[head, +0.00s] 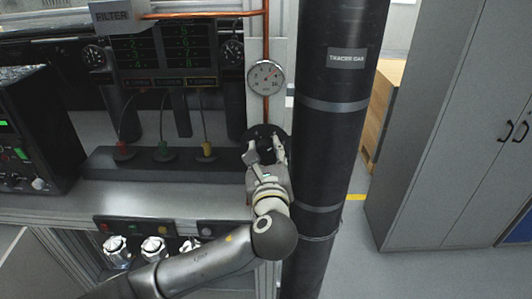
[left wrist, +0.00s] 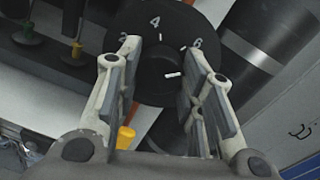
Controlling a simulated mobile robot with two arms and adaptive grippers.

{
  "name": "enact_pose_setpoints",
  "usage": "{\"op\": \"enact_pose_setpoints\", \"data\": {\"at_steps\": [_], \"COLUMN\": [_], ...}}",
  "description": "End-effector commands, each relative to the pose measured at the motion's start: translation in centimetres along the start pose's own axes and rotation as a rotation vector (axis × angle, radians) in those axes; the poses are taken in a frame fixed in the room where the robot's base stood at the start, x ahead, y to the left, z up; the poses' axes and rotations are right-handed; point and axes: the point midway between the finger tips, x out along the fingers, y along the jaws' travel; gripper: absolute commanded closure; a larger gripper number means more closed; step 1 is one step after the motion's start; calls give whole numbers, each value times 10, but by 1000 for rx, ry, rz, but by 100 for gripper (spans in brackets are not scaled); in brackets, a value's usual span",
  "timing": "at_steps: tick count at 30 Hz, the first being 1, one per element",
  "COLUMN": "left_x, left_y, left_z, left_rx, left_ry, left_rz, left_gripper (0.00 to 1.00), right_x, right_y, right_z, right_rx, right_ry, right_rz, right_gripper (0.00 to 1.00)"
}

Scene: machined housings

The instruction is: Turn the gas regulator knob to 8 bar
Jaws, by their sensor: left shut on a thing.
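The black round regulator knob (head: 268,147) sits on its dark dial plate (head: 262,131), below a round white pressure gauge (head: 266,78). My left gripper (head: 267,150) is at the front of the dial, shut on the knob. In the left wrist view, its fingers (left wrist: 163,65) stand on both sides of the knob (left wrist: 155,78). The dial plate (left wrist: 155,17) shows the figures 2, 4 and 6; the rest is hidden. A short white mark shows on the knob, toward the right finger. The gauge needle is too small to read surely. My right gripper is not in view.
A thick black cylinder labelled TRACER GAS (head: 338,120) stands close right of the knob. A copper pipe (head: 200,14) runs to the gauge. Left is a dark bench strip (head: 185,160) with red, green and yellow connectors. A grey cabinet (head: 445,130) stands at right.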

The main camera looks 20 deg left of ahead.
Motion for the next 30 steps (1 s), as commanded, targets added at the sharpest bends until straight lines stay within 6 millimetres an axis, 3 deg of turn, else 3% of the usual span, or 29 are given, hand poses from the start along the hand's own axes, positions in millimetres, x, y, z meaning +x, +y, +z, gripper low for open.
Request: {"op": "enact_pose_setpoints", "data": {"at_steps": [15,30], "left_x": [0,0], "left_y": [1,1], "left_z": [-2,-3], "left_rx": [360,439], "left_ry": [-25,-29], "left_rz": [4,5], "left_gripper": [88,88], "right_x": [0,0], "right_y": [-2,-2], "right_z": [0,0], "right_rx": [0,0], "right_ry": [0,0], "right_rz": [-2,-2], "right_gripper": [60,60]}}
